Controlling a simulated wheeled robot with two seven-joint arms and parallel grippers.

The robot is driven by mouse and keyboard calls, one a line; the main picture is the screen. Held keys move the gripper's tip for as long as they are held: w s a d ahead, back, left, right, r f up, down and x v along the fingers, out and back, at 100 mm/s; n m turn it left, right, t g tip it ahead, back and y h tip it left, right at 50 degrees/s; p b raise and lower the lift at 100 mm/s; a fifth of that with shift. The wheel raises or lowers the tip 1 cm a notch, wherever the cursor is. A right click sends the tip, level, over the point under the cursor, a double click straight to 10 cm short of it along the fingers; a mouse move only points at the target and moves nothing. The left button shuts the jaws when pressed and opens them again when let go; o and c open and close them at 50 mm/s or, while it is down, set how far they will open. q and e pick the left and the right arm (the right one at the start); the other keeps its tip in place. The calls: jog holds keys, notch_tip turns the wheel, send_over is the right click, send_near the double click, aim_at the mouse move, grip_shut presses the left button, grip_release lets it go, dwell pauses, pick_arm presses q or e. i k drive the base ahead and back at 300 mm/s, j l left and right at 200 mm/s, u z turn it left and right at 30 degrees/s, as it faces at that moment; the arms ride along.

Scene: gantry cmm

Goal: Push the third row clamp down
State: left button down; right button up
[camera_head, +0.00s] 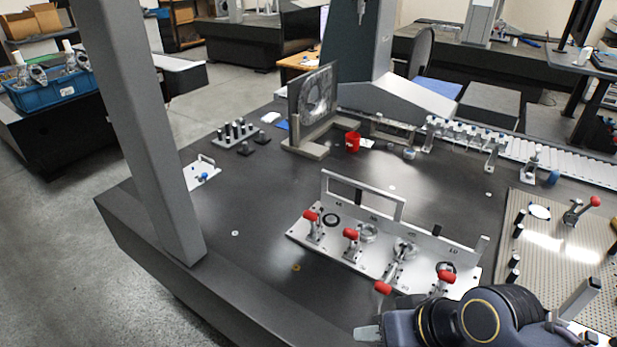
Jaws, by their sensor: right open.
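A row of toggle clamps with red handles stands on a light metal fixture plate (300,233). From left, the first clamp (311,217) and second clamp (350,236) have their red grips raised. The third row clamp (383,287) has its handle leaning out toward the front edge, with its grip lower than the plate's row. The fourth clamp (446,277) has its red grip raised. My right gripper (368,333) is at the bottom edge, in front of the third clamp and apart from it; it is largely hidden by my dark wrist. My left gripper is out of view.
A perforated plate (540,262) with another red-knobbed clamp (594,202) lies at right. An upright metal frame (363,190) stands behind the clamps. A thick grey column (140,110) rises at left. The dark tabletop left of the fixture is mostly clear.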

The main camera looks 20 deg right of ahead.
aim_at(352, 234)
jog(key=i+j+z, duration=0.2)
jog(key=i, duration=0.2)
jog(key=i+j+z, duration=0.2)
jog(key=i+j, duration=0.1)
jog(key=i, duration=0.1)
